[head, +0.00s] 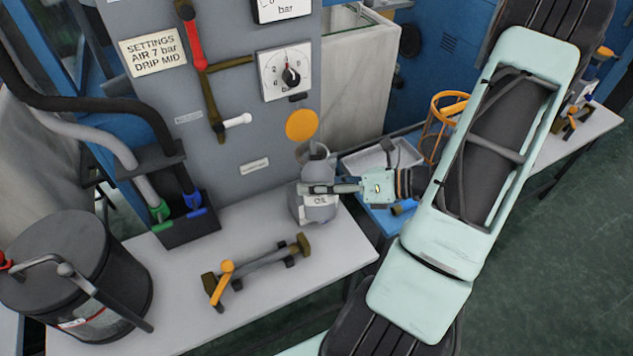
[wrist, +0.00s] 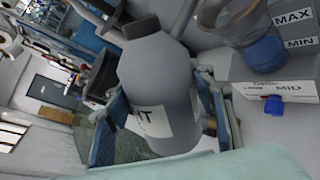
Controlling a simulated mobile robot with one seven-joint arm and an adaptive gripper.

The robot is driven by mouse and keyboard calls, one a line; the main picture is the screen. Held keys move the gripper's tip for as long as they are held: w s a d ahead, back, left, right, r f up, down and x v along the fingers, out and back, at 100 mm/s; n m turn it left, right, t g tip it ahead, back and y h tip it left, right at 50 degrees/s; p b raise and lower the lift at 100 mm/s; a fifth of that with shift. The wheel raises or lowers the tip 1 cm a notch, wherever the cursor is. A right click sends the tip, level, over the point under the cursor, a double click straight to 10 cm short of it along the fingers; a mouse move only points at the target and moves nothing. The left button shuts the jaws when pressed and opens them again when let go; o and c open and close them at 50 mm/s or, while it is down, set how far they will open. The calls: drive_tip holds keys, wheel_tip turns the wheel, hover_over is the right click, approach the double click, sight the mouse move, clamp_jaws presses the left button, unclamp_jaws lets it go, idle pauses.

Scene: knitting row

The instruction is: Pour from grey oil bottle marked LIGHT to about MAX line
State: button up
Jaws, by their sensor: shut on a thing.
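My gripper (head: 312,188) is shut on a grey oil bottle (head: 318,212) in front of the grey panel, near the right end of the bench. In the wrist view the bottle (wrist: 160,75) stands roughly upright between my fingers, with a dark top and a white label ending in "HT"; the rest of the label is hidden. A clear bowl (wrist: 236,22) with a blue bottom fitting is on the panel, right of the bottle and apart from it in that view. The MAX label (wrist: 292,17) and MIN label (wrist: 300,43) are beside the bowl. Its oil level is unclear.
A bar with an orange handle (head: 245,268) lies on the bench (head: 170,325). A dark drum (head: 75,270) stands at the left, beside a hose holder (head: 185,220). A white tray (head: 365,160) and an orange wire cage (head: 440,125) are right of my gripper.

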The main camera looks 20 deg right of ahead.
sight(326, 172)
drive_tip(key=shift+r+m+g+p, duration=0.4)
drive_tip(key=shift+r+p, duration=0.6)
drive_tip(key=shift+p, duration=1.15)
drive_tip(key=shift+r+m+p, duration=0.2)
drive_tip(key=shift+m+p, duration=0.1)
drive_tip(key=shift+p, duration=0.25)
drive_tip(key=shift+r+p, duration=0.3)
drive_tip(key=shift+p, duration=0.35)
drive_tip(key=shift+r+m+g+p, duration=0.4)
drive_tip(key=shift+m+g+p, duration=0.1)
drive_tip(key=shift+p, duration=0.65)
idle(3.5)
